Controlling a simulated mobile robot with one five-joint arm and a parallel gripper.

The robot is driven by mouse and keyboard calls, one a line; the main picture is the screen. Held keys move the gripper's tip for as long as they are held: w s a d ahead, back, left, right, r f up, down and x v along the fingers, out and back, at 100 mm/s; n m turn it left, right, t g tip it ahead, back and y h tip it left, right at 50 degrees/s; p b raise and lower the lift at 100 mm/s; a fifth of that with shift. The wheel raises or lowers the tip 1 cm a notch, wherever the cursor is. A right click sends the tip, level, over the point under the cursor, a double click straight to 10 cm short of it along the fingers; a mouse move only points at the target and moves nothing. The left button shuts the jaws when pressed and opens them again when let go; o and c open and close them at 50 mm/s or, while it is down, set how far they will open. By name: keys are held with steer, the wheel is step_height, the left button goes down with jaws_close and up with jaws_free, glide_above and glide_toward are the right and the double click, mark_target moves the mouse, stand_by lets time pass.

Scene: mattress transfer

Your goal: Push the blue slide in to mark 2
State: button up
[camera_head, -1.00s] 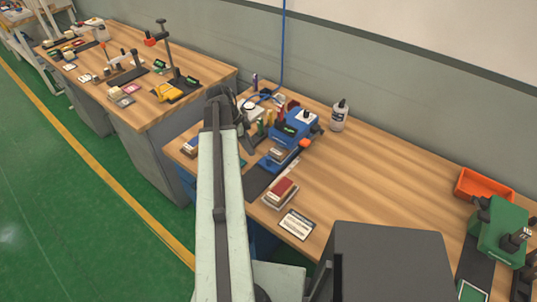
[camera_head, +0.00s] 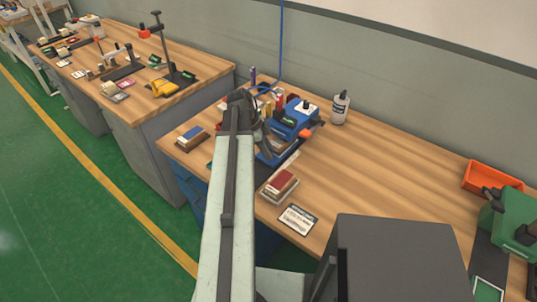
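The blue slide device (camera_head: 300,122) stands on the wooden bench just beyond and right of my arm's end. It is a blue block with a black-knobbed white top and an orange part on its right side. My gripper (camera_head: 262,135) is at the end of my pale arm, at the device's left side; part of the device is hidden behind it. I cannot tell whether the gripper touches it. The fingers are too small and dark to show whether they are open. The marks on the slide are not readable.
A red and grey block stack (camera_head: 281,185) and a white card (camera_head: 298,220) lie in front of the device. A bottle (camera_head: 340,107) stands behind to the right. An orange bin (camera_head: 490,178) and a green device (camera_head: 515,222) are at the far right. The middle bench is clear.

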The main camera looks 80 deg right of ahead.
steer(key=shift+r, duration=0.1)
jaws_close()
stand_by(1.2)
